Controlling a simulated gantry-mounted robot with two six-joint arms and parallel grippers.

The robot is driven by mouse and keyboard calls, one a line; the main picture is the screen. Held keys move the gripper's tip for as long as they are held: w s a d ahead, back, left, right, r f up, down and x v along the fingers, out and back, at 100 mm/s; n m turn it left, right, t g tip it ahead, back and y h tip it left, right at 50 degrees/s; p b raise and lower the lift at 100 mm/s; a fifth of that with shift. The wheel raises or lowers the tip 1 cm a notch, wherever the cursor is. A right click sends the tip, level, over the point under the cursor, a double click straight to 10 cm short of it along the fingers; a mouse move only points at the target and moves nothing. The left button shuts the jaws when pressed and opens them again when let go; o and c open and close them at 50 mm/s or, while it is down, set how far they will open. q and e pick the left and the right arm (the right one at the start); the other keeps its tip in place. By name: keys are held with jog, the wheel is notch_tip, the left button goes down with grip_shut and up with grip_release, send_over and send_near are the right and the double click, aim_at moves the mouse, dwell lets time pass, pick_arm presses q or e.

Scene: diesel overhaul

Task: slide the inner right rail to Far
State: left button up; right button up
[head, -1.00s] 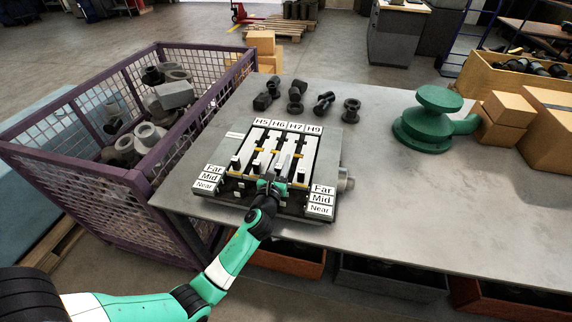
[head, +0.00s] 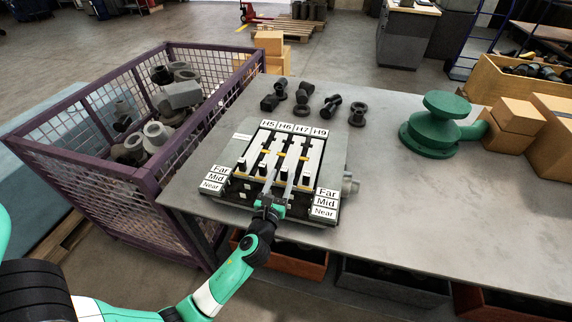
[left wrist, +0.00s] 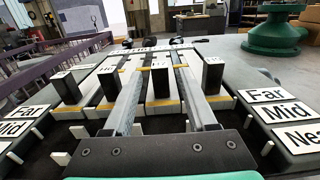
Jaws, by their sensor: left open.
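The rail fixture (head: 232,189) lies on the bench, with white rails under the labels H5, H6, H7 and H9. Each rail has a dark upright post near its near end. The inner right rail is the third from the left, under the H7 label (head: 302,130). Its post (left wrist: 161,77) shows in the left wrist view. My left gripper (head: 281,174) is open over the near side of the fixture. Its two long fingers reach forward, one on each side of that post, with a visible gap. My right gripper is not in view.
Far, Mid and Near labels (head: 327,202) stand at both sides of the fixture. The neighbouring posts (left wrist: 213,74) are close beside my fingers. Dark fittings (head: 331,105) lie behind the fixture.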

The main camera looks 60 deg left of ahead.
pick_arm(q)
jog(key=v, duration=0.5)
jog(key=shift+w, duration=0.1)
dwell(0.3)
